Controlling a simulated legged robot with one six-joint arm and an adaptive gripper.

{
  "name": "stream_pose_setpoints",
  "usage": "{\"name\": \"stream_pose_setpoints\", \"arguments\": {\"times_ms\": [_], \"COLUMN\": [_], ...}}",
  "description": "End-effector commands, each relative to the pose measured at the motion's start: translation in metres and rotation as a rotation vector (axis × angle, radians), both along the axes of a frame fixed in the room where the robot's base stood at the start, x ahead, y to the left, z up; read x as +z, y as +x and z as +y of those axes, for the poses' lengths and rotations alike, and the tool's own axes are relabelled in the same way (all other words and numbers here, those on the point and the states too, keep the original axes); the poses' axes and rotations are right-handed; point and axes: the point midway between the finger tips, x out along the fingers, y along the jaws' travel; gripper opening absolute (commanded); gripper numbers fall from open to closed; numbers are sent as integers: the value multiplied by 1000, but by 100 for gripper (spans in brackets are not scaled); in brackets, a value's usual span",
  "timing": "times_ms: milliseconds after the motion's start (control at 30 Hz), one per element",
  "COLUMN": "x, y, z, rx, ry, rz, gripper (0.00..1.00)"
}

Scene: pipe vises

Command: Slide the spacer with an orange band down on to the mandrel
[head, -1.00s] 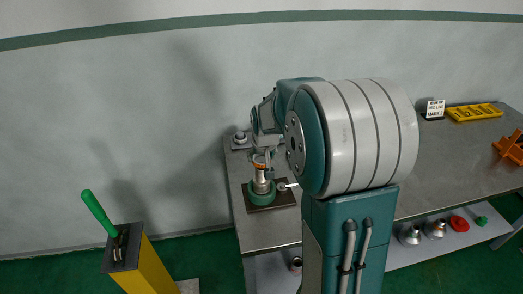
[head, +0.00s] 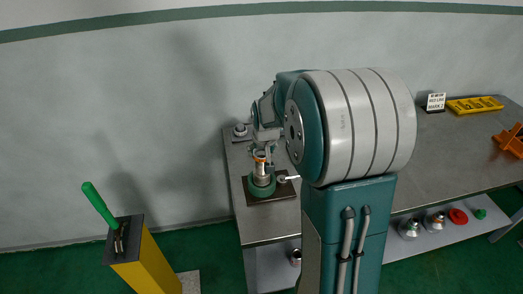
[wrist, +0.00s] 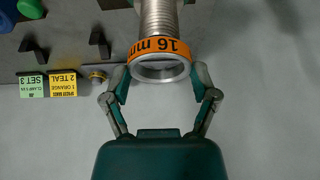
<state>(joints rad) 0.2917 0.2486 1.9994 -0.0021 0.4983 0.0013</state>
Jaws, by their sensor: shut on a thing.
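The spacer is a silver ring with an orange band (wrist: 160,49) marked 16 mm, its open end facing the wrist camera. My gripper (wrist: 160,73) has one finger on each side of it and is shut on it. A ribbed silver cylinder (wrist: 159,17) continues from the spacer towards the green vise; I cannot tell how much of it is mandrel. In the head view the orange band (head: 260,158) sits upright at the top of the silver column, above the green vise (head: 262,186). My arm hides part of the gripper there.
The vise's dark base plate (head: 270,198) rests on the grey bench (head: 270,229). A small fixture (head: 240,132) stands behind it. A yellow post with a green handle (head: 98,203) stands at left. A yellow tray (head: 475,105) and orange holder (head: 510,140) lie at right.

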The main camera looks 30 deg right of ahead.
Motion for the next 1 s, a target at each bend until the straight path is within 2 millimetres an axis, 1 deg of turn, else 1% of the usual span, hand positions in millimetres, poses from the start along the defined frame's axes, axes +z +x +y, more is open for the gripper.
{"name": "stream_pose_setpoints", "arguments": {"times_ms": [667, 1000], "x": [0, -7], "y": [0, 0], "z": [0, 0], "rx": [0, 0], "ry": [0, 0], "rz": [0, 1], "gripper": [35, 35]}}
